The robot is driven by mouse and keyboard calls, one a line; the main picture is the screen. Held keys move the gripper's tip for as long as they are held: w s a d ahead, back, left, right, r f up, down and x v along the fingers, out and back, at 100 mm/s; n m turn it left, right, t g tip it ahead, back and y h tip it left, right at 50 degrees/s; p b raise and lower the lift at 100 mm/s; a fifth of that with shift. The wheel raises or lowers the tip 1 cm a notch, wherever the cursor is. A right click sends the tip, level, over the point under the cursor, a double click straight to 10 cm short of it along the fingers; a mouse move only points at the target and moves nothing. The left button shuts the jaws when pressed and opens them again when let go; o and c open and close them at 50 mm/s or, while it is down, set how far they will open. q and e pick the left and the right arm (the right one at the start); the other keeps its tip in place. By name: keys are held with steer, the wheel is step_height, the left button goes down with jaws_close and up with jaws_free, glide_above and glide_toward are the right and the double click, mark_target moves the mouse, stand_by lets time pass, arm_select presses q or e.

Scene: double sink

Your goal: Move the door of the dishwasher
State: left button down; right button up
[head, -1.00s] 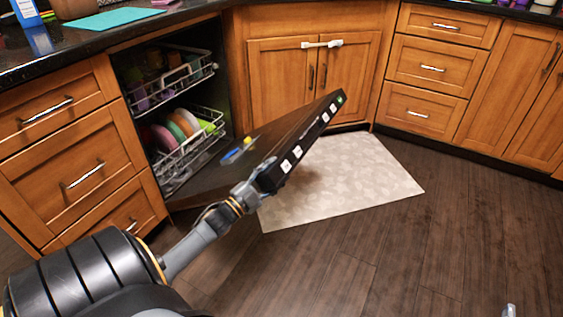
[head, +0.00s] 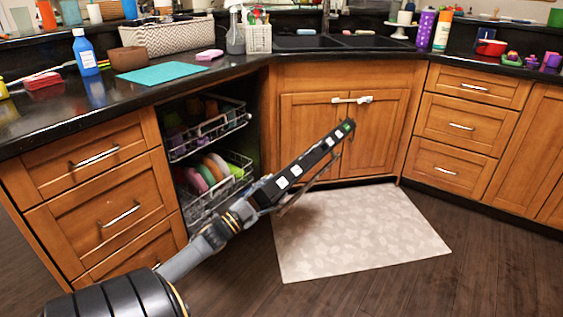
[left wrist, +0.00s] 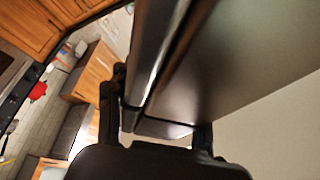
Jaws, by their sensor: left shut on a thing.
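The dishwasher door (head: 308,160) is partly open and tilted, its dark top edge with white and green marks facing me. My left gripper (head: 257,193) is shut on the near end of this edge. In the left wrist view the door (left wrist: 235,62) runs up as a large dark panel from between the fingers of my left gripper (left wrist: 160,128). The fingertips are partly hidden there. Behind the door, the upper rack (head: 212,132) and lower rack (head: 240,167) show with colourful dishes. My right gripper is not in view.
Wooden drawers (head: 105,200) stand left of the dishwasher opening. A sink cabinet (head: 305,110) with a light bar across its handles is to the right. A pale mat (head: 360,235) lies on the dark floor. The black counter above holds bottles and a teal mat (head: 163,73).

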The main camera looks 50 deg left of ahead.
arm_select(q)
steer(key=s+a+r+n+y+p, duration=0.1)
steer(key=s+a+r+n+p, duration=0.1)
steer(key=a+r, duration=0.6)
steer(key=s+a+n, duration=0.1)
steer(key=a, duration=0.3)
steer(key=shift+r+t+y, duration=0.2)
steer(key=shift+t+y, duration=0.1)
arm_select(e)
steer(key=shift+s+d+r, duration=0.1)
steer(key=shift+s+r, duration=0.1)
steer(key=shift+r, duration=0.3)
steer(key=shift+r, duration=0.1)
arm_select(q)
steer(key=c, duration=0.5)
jaws_free()
steer(key=shift+w, duration=0.1)
steer(key=shift+d, duration=0.1)
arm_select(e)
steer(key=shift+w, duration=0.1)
arm_select(q)
steer(key=shift+f, duration=0.15)
steer(key=v, duration=1.2)
